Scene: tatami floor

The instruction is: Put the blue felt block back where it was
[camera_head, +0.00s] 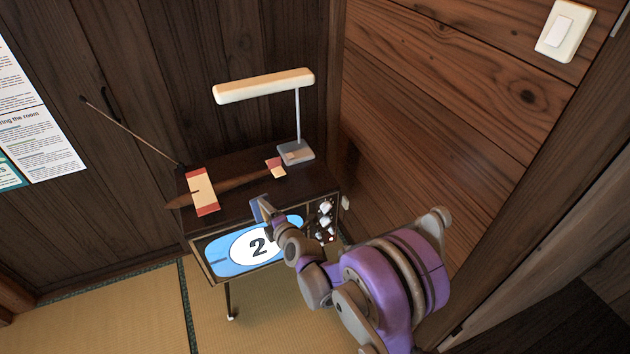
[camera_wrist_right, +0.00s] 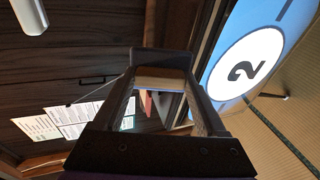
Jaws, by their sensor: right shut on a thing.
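My right gripper (camera_head: 264,212) is at the front edge of the small dark cabinet (camera_head: 240,165), in front of its top and just above the blue front panel with a white oval and a 2 (camera_head: 232,264). It is shut on a small dark bluish piece, which I take to be the blue felt block (camera_head: 258,209). My left gripper is not in view.
A thin rod (camera_head: 130,130) leans at the left. Wooden walls close in behind and right.

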